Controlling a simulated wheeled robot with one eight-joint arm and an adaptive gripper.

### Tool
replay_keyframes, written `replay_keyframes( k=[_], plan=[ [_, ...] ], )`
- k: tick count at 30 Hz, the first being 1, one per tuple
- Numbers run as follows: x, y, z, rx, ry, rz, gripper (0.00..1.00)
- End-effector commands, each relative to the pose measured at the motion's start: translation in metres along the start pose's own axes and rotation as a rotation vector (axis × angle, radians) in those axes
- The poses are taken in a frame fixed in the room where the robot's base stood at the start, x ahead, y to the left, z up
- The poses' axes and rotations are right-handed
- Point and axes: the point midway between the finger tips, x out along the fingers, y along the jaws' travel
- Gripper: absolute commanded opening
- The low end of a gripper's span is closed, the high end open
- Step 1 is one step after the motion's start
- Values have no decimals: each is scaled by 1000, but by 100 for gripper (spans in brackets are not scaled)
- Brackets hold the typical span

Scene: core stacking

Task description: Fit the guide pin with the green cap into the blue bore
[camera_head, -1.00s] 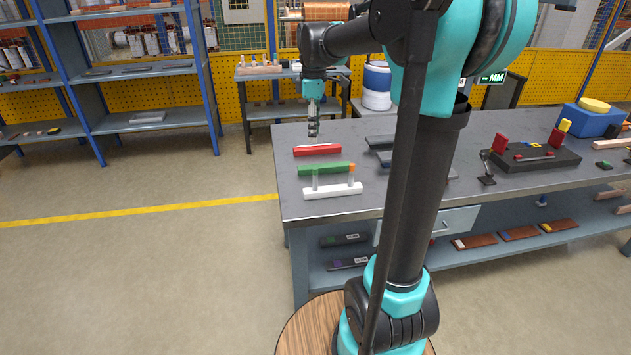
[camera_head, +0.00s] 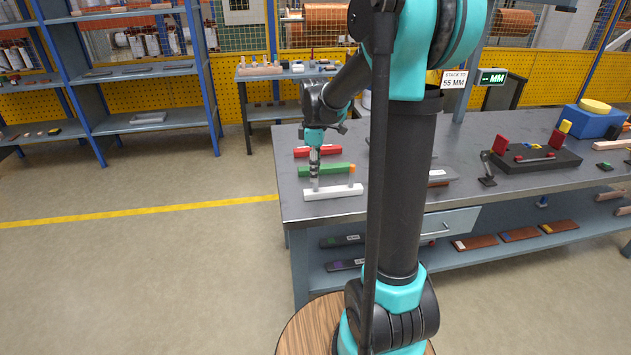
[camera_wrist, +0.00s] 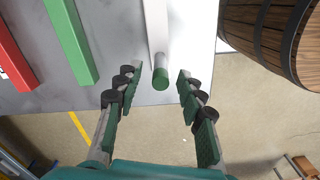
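The guide pin with the green cap (camera_wrist: 161,78) stands at the left end of the white rack (camera_head: 333,192), which lies near the bench's left front corner. My gripper (camera_head: 314,180) points down over that end and hides most of the pin in the head view. In the wrist view, my gripper is open, with the green cap between its fingertips and a gap on both sides. A second pin with an orange cap (camera_head: 351,169) stands at the rack's right end. I cannot make out a blue bore in either view; my arm hides part of the bench.
A green bar (camera_head: 335,169) and a red bar (camera_head: 330,150) lie behind the rack. Dark plates (camera_head: 438,179) are partly behind my arm. A black fixture (camera_head: 535,157) and a blue block (camera_head: 590,121) stand to the right.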

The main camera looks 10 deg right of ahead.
Motion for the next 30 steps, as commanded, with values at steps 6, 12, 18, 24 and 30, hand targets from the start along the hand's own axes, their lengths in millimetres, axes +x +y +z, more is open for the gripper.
replay_keyframes(
  k=[6,12,18,24,30],
  plan=[
    [4,0,0,0,0,0,39],
    [4,0,0,0,0,0,24],
    [4,0,0,0,0,0,0],
    [4,0,0,0,0,0,0],
    [3,0,0,0,0,0,0]
  ],
)
